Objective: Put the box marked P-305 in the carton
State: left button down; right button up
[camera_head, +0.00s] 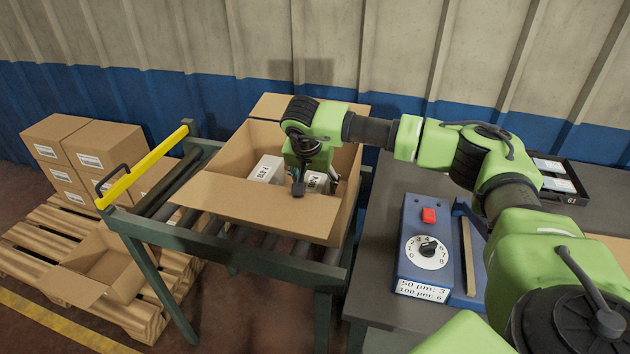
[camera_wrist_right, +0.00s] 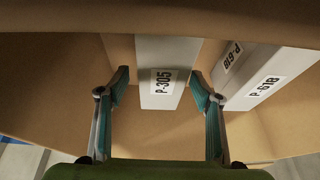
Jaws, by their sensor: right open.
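The open carton (camera_head: 262,196) stands on the roller conveyor. Inside it, in the right wrist view, lies the white box marked P-305 (camera_wrist_right: 165,55). In the head view a white box (camera_head: 318,181) beside my gripper appears to be this one, partly hidden. My right gripper (camera_head: 298,188) reaches down into the carton. In the right wrist view its open fingers (camera_wrist_right: 159,92) stand on either side of the P-305 box, with gaps showing. A second white box marked P-618 (camera_wrist_right: 265,80) lies to its right; it also shows in the head view (camera_head: 266,168). My left gripper is not in view.
The carton's walls and flaps surround my right gripper. To the right is a grey table (camera_head: 385,250) with a blue dial unit (camera_head: 418,285) and a black tray (camera_head: 560,190). A yellow bar (camera_head: 140,168) crosses the conveyor's left end. Cartons stand on a pallet (camera_head: 35,230) at left.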

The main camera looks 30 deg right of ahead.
jog(key=v, duration=1.2)
jog(key=shift+w+d, duration=0.1)
